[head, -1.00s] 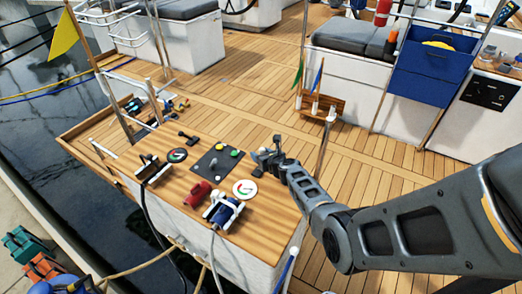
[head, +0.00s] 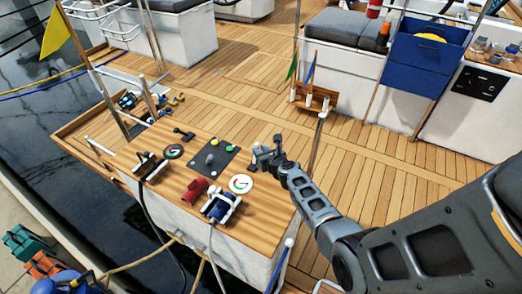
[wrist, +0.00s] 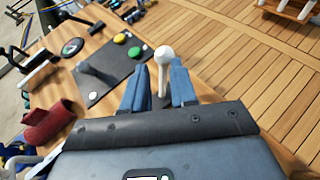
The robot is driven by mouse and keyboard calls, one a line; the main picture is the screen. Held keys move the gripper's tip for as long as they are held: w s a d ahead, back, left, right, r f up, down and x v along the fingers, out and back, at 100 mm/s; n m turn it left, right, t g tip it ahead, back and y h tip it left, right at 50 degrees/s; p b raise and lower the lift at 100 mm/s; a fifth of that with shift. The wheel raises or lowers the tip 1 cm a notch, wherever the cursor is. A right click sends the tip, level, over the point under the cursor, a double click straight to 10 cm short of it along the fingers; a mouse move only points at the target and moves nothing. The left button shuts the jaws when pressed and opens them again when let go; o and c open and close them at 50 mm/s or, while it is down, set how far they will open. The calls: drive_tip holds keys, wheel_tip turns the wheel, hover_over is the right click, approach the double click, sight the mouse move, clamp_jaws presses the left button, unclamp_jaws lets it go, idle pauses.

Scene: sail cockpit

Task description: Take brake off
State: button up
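A lever with a white round knob (wrist: 164,56) stands upright in the wrist view, between my two blue fingertips. My gripper (wrist: 159,85) is open around it, with gaps visible beside the shaft; its lower part is hidden. In the head view my gripper (head: 262,154) is at the right edge of the deck box top, beside a dark panel (head: 226,146). The panel bears a green button (head: 232,150), a yellow button (head: 214,141) and a grey lever (head: 210,159). I cannot tell from any label which lever is the brake.
A red cylinder (head: 194,189), a white disc with a coloured arc (head: 241,184), a blue-and-white device (head: 221,206), a black disc (head: 173,151) and a black clamp-like device (head: 149,166) crowd the box top. A post (head: 318,140) stands right of my gripper. Open deck lies beyond.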

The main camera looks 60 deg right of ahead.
drive_tip(key=a+r+m+h+b, duration=0.1)
drive_tip(key=a+r+h, duration=0.1)
drive_tip(key=w+a+r+m+g+h+b, duration=0.1)
drive_tip(key=a+r+m+h, duration=0.1)
drive_tip(key=a, duration=0.1)
drive_tip(key=shift+m+g, duration=0.3)
clamp_jaws()
drive_tip(key=s+a+r+m+g+h+b, duration=0.1)
drive_tip(key=s+a+r+m+g+b, duration=0.2)
drive_tip(key=a, duration=0.4)
drive_tip(key=shift+m+g, duration=0.5)
drive_tip(key=shift+g, duration=0.2)
drive_tip(key=x, duration=0.4)
drive_tip(key=b+x, duration=0.1)
drive_tip(key=x, duration=0.4)
drive_tip(key=s+f+x, duration=0.1)
drive_tip(key=x, duration=0.4)
drive_tip(key=shift+b, duration=0.3)
